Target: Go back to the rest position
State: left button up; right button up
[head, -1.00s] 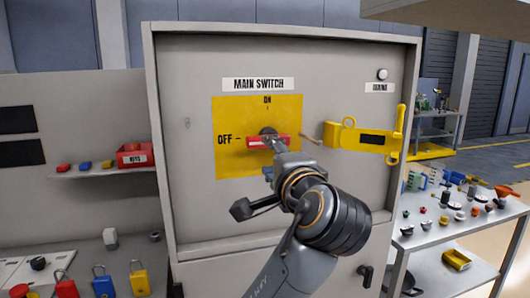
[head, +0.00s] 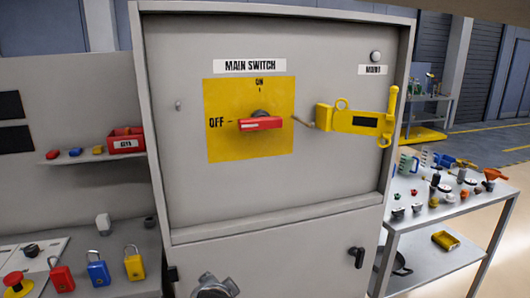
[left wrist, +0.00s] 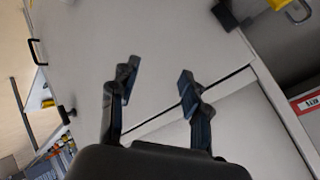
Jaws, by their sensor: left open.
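The main switch's red handle (head: 261,124) lies level on its yellow plate (head: 225,147), in line with the OFF mark. Nothing touches it. My left gripper (left wrist: 158,82) shows in the left wrist view. Its two dark fingers are apart with nothing between them, in front of the grey cabinet. In the head view only a rounded part of my arm shows at the bottom edge, below the switch; the gripper is hidden there. My right gripper is in neither view.
The grey cabinet (head: 190,205) fills the middle. A yellow hasp (head: 355,121) sticks out at its right. Red, blue and yellow padlocks (head: 97,272) stand at the lower left, below a red key box (head: 126,143). A cluttered table (head: 460,208) stands at right.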

pick_arm(q)
jog(key=s+a+f+n+g+h, duration=0.1)
jog(key=s+a+f+n+g, duration=0.15)
jog(key=s+f, duration=0.6)
jog(key=s+a+f+n+g, duration=0.2)
jog(key=s+a+f, duration=0.25)
jog(key=s, duration=0.65)
jog(key=s+a+f+n+g+h, duration=0.1)
jog(key=s+a+f+n+g, duration=0.15)
jog(key=s+f, duration=0.55)
notch_tip(320, 180, down, 23)
jog(key=s, duration=0.2)
jog(key=s+a+f+g, duration=0.2)
jog(key=s+a+f, duration=0.1)
jog(key=s+f, duration=1.4)
jog(key=shift+a+f, duration=0.15)
jog(key=shift+s, duration=0.1)
